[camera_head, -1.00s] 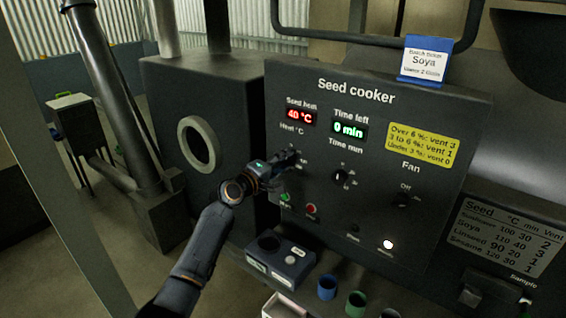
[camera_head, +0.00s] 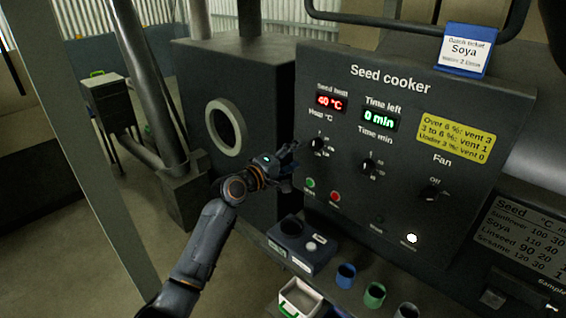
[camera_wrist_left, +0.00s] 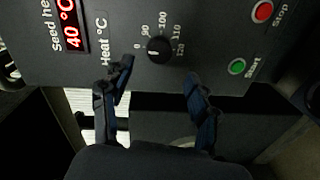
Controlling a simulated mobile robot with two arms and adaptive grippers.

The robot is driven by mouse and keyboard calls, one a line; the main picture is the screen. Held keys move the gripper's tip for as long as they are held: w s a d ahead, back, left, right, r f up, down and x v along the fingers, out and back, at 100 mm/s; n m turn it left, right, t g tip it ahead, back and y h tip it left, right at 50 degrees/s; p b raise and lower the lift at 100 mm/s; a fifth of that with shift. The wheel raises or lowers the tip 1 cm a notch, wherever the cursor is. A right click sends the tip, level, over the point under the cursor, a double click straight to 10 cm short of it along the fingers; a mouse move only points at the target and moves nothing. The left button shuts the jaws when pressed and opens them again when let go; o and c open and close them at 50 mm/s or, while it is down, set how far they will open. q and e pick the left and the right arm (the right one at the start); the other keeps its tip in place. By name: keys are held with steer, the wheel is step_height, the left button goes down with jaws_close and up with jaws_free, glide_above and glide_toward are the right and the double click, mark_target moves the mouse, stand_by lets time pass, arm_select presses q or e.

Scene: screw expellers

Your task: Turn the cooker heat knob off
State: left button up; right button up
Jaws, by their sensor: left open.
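The heat knob (camera_head: 317,143) is a small black dial under the "Heat °C" label on the dark seed cooker panel (camera_head: 400,100). In the left wrist view the knob (camera_wrist_left: 159,50) has a scale from 0 to 120 around it; its pale mark seems to face the 0 side, but it is small. My left gripper (camera_head: 288,160) is open and empty, just left of and below the knob. In the left wrist view its two fingers (camera_wrist_left: 160,72) are spread, one each side of the knob and apart from it. My right gripper is out of view.
The red seed heat display (camera_head: 331,102) reads 40 °C. The time knob (camera_head: 368,166) and fan knob (camera_head: 429,193) are further right. Green start (camera_head: 310,183) and red stop (camera_head: 335,197) buttons sit below. A dark box (camera_head: 300,243) and several cups stand below the panel.

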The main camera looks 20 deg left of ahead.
arm_select(q)
steer(key=v, duration=0.5)
steer(key=shift+s, duration=0.15)
